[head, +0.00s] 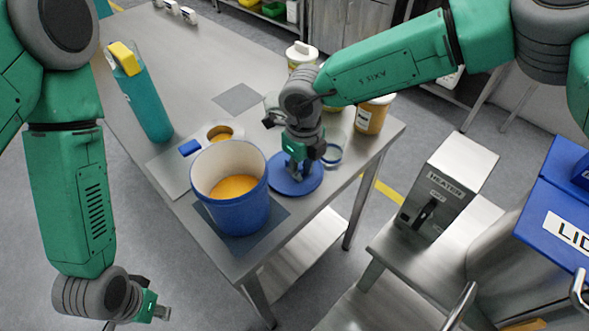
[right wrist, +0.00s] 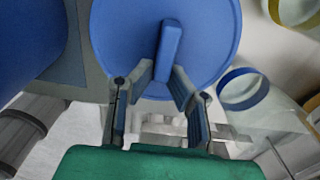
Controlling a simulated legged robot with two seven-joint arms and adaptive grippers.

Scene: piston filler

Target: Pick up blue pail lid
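The blue pail lid (head: 308,183) is a flat round disc lying on the table to the right of the blue pail. In the right wrist view the lid (right wrist: 215,45) fills the upper middle, with a raised bar handle (right wrist: 170,52) across it. My right gripper (head: 295,172) is over the lid. In the wrist view its fingers (right wrist: 160,85) are spread apart, one on either side of the handle's near end, with gaps between. The blue pail (head: 238,212) stands open with orange contents. My left gripper (head: 155,310) is low at the left, away from the table; its fingers are too small to judge.
A ring with a blue rim (right wrist: 243,88) lies beside the lid. A heater box (head: 445,185) stands off the right edge.

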